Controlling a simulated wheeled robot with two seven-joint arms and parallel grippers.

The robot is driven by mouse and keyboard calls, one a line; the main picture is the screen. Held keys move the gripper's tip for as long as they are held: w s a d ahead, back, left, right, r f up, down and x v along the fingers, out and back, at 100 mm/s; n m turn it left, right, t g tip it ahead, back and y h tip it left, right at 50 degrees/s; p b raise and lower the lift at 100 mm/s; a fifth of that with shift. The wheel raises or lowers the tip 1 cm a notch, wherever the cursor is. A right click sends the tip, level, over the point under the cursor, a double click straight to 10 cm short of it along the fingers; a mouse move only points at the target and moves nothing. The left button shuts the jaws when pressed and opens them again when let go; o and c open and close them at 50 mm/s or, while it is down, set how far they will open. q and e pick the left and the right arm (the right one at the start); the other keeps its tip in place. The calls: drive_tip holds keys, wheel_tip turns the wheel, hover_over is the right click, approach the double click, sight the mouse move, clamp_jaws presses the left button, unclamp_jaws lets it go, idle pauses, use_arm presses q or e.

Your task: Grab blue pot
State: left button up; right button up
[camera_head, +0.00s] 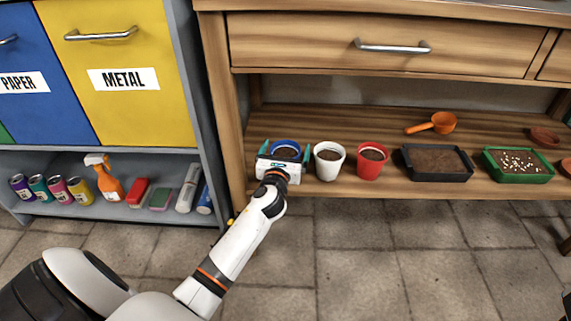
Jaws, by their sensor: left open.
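The blue pot (286,147) stands on the low wooden shelf at its left end, with dark soil inside. Its lower front is hidden behind my gripper. My left gripper (284,156) is at the pot, with its fingers open, one to the left and one to the right of it. I cannot tell whether the fingers touch the pot.
A white pot (328,169) and a red pot (371,168) stand close to the right. Further right are a black tray (437,176), a green tray (516,178) and an orange scoop (443,122). A wooden drawer (380,62) is above; a shelf post stands left.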

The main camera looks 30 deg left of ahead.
use_arm(q)
drive_tip(key=shift+w+a, duration=0.1)
drive_tip(key=shift+w, duration=0.15)
drive_tip(key=shift+r, duration=0.1)
drive_tip(key=c, duration=1.1)
